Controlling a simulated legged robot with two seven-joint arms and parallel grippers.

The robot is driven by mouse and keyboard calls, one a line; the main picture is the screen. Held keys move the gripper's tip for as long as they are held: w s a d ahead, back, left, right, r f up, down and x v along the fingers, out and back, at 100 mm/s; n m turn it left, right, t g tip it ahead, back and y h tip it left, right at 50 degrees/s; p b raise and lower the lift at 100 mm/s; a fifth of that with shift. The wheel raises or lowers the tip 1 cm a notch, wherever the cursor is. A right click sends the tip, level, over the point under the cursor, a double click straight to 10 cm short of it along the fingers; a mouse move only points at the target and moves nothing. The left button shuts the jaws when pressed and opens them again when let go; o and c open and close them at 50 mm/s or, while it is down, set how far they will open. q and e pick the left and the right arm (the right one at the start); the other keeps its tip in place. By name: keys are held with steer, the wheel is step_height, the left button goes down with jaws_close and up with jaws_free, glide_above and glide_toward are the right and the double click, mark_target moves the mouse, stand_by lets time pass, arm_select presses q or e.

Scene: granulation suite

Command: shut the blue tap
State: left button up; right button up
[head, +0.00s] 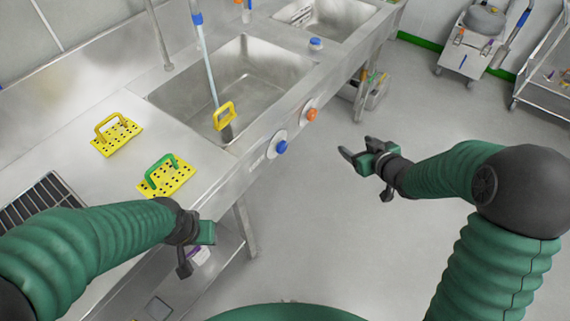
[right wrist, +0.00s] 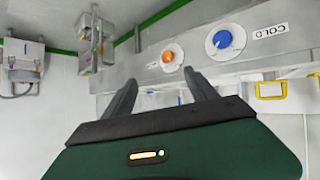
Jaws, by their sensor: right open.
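The blue tap (head: 281,147) is a blue knob on a pale round plate on the sink's front panel. It also shows in the right wrist view (right wrist: 222,39), beside a COLD label (right wrist: 271,31).
An orange knob (head: 311,114) is close beside the blue one. Two yellow perforated pieces, one yellow-handled (head: 117,135) and one green-handled (head: 167,177), lie on the counter. The floor (head: 330,215) before the panel is clear.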

step_height(320, 180, down, 10)
steer(key=w+a+f+n+t+y+b, duration=0.1)
steer(key=w+a+n+y+b, duration=0.15)
steer(key=y+b, duration=0.4)
steer(key=n+g+y+b, duration=0.2)
steer(key=n+y+b, duration=0.25)
steer(key=b, duration=0.45)
glide_toward(284, 148)
steer(key=f+m, duration=0.1)
steer(key=x, duration=0.4)
steer(key=b+x, duration=0.1)
steer(key=x, duration=0.3)
steer(key=shift+r, duration=0.2)
steer(key=shift+w+a, duration=0.2)
arm_select(q)
steer(key=s+x, duration=0.2)
steer(key=x, duration=0.7)
steer(key=s+d+f+x, duration=0.1)
steer(key=s+x, duration=0.1)
steer(key=x, duration=0.8)
arm_select(e)
steer(key=shift+r, duration=0.1)
steer(key=shift+d, duration=0.1)
